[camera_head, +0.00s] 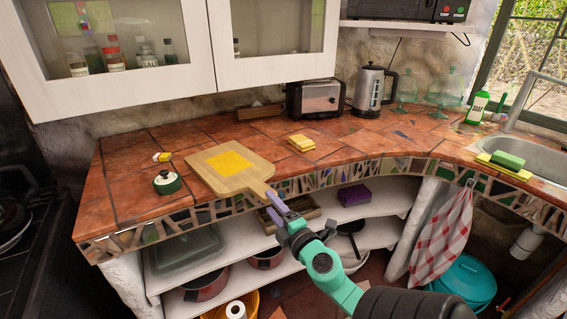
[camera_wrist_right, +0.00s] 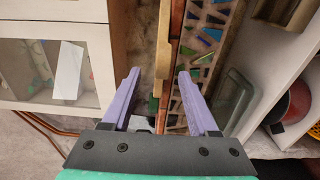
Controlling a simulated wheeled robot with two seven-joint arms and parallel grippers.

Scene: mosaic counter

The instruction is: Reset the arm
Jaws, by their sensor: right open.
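My right gripper (camera_head: 276,204) is at the front edge of the counter, by the handle end of a wooden cutting board (camera_head: 210,172). Its purple fingers are open. In the right wrist view, the gripper (camera_wrist_right: 160,75) has its two fingers spread, and the thin edge of the board (camera_wrist_right: 164,45) shows in the gap between them. I cannot tell whether a finger touches the handle. My left gripper is not in view.
Open shelves with pans lie below. White cabinets (camera_head: 130,85) hang above. A sink (camera_head: 545,155) is at right.

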